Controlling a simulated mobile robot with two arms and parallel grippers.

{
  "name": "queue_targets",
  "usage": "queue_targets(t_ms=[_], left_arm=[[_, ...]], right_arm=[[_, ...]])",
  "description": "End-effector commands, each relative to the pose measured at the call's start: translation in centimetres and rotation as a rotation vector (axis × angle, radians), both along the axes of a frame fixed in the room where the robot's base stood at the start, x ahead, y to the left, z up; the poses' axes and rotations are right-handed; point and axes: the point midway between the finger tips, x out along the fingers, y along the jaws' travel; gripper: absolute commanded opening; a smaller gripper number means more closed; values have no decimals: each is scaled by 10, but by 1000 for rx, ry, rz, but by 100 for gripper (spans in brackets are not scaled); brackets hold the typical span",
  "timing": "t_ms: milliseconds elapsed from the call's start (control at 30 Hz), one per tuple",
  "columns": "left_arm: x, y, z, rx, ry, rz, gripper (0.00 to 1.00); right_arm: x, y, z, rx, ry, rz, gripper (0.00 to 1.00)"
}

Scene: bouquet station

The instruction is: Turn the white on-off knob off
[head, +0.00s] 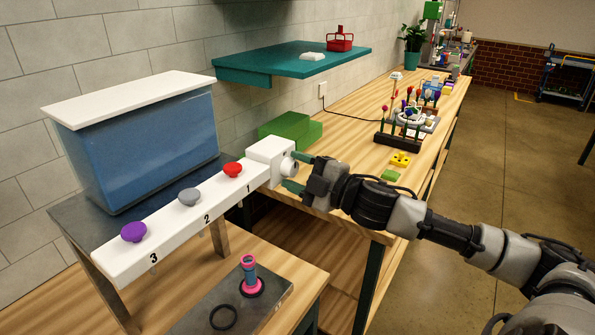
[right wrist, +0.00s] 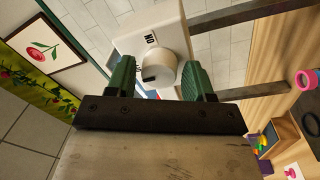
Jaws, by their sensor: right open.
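The white on-off knob (head: 287,165) sticks out of the end face of the white control box (head: 268,152) at the right end of the white bar. In the right wrist view the round knob (right wrist: 160,68) shows between the green fingers, with a small dark mark on its face. A label reading "ON" (right wrist: 151,39) is beside it. My right gripper (head: 297,172) is open, with one finger on each side of the knob; it also shows in the right wrist view (right wrist: 159,79). I cannot tell whether either finger touches the knob. My left gripper is out of view.
The white bar carries red (head: 233,169), grey (head: 189,196) and purple (head: 134,231) knobs, numbered 1 to 3, below a blue tank (head: 145,150). A green block (head: 290,128) sits behind the box. A pink-and-blue piece (head: 249,273) stands on the lower bench.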

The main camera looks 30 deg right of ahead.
Motion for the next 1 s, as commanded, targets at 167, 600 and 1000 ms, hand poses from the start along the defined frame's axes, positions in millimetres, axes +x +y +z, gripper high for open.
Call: queue_targets(t_ms=[167, 600, 1000], left_arm=[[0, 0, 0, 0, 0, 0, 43], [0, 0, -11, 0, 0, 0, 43], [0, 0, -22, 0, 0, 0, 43]], right_arm=[[0, 0, 0, 1, 0, 0, 64], [-13, -6, -6, 3, 5, -2, 64], [-44, -18, -7, 4, 6, 0, 64]])
